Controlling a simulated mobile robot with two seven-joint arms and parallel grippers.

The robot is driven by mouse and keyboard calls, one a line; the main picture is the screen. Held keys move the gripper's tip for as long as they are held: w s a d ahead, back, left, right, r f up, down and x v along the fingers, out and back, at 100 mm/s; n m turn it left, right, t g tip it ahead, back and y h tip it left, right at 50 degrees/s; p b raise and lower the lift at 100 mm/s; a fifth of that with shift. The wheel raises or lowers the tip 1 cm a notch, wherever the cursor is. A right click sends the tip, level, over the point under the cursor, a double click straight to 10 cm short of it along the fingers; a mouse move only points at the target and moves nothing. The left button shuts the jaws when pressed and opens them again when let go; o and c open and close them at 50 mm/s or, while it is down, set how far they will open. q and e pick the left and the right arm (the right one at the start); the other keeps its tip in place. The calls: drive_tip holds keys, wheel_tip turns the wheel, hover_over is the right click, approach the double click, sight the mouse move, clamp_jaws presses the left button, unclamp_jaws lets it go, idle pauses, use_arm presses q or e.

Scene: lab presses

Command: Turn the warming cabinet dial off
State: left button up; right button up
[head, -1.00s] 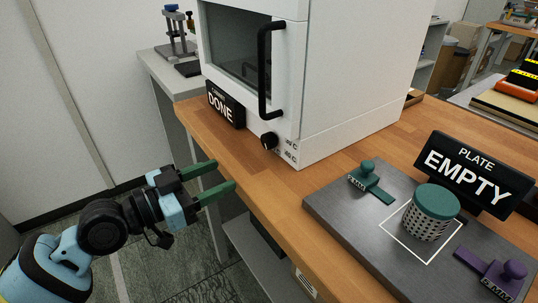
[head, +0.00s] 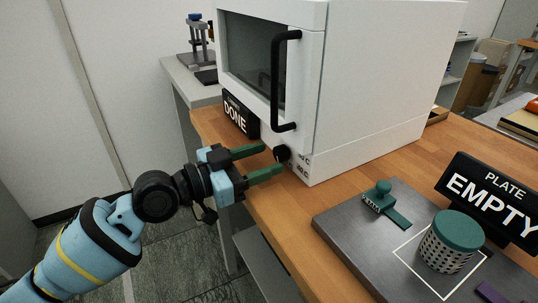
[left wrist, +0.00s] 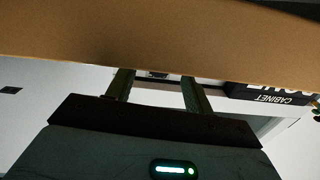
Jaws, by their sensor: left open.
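The warming cabinet (head: 375,85) is a white box with a dark window and a black door handle (head: 277,85); its door is shut. Its black dial (head: 282,153) sits low on the front near the right corner, beside small temperature marks. My left gripper (head: 273,160) is open, its two green fingers pointing at the dial, with the tips close to it. I cannot tell whether they touch it. In the left wrist view the fingers (left wrist: 158,88) are spread, and the dial is not clearly visible. My right gripper is not in view.
A black DONE sign (head: 238,114) stands left of the dial, close to the upper finger. On the wooden bench (head: 290,207), a grey plate (head: 335,222) holds a green-lidded perforated pot (head: 450,243) and a green stamp-like tool (head: 385,200). An EMPTY sign (head: 490,195) stands behind.

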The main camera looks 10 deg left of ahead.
use_arm(q)
drive_tip(key=shift+x, duration=1)
drive_tip(key=c, duration=1)
drive_tip(key=shift+o, duration=0.2)
drive_tip(key=shift+n+p, duration=0.5)
drive_tip(key=shift+n, duration=0.9)
drive_tip(key=o, duration=1)
drive_tip(key=shift+c, duration=0.2)
